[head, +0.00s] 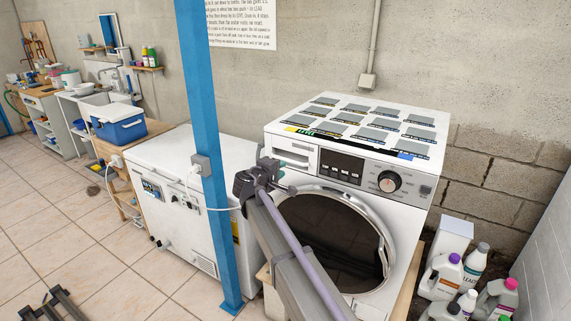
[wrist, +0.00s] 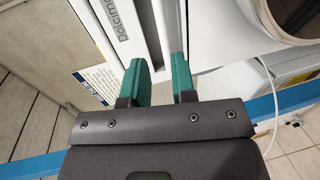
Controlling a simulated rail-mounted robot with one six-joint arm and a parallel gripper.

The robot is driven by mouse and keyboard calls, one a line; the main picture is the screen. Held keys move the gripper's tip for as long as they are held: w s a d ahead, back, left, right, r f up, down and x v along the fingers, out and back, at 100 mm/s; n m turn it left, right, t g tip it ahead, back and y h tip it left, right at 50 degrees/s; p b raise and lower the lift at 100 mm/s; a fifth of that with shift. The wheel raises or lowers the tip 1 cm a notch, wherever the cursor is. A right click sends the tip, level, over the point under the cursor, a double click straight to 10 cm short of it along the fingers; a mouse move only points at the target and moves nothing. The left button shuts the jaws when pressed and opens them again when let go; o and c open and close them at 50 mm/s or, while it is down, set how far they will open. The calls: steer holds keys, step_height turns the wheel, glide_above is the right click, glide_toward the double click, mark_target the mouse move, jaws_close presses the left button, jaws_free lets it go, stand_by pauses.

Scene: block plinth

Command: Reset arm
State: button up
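My gripper (wrist: 162,75) shows in the wrist view with two teal fingers, parted by a gap with nothing held between them. In the head view my arm rises from the bottom middle, and its dark end is beside the front left of the white washing machine (head: 301,177). In the wrist view a white panel with a "Dolcimo" label (wrist: 108,20) lies beyond the fingers.
A blue post (head: 204,120) stands left of the arm, before a white chest (head: 165,160). Several grey labelled squares (head: 360,131) cover the washer's top. Several bottles (head: 446,270) stand at the right. Tiled floor (head: 60,225) at the left is mostly clear.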

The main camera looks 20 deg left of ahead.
stand_by(0.3)
steer(key=s+d+f+m+g, duration=0.45)
steer(key=s+d, duration=0.25)
steer(key=d, duration=0.2)
steer(key=s+d+f+m+g, duration=0.35)
steer(key=s+d+f, duration=0.2)
steer(key=d, duration=0.45)
steer(key=s+d+f+m+g+y, duration=0.1)
steer(key=s+d+f+m+g, duration=0.1)
steer(key=s+d, duration=0.7)
steer(key=s+d+f+m+g+y, duration=0.1)
steer(key=s+d+m+g, duration=0.4)
steer(key=s+d, duration=0.5)
steer(key=d+y, duration=0.1)
steer(key=d, duration=0.6)
steer(key=shift+s+d+f+y, duration=0.15)
steer(key=shift+d+f+y, duration=0.15)
steer(key=shift+d+f, duration=0.1)
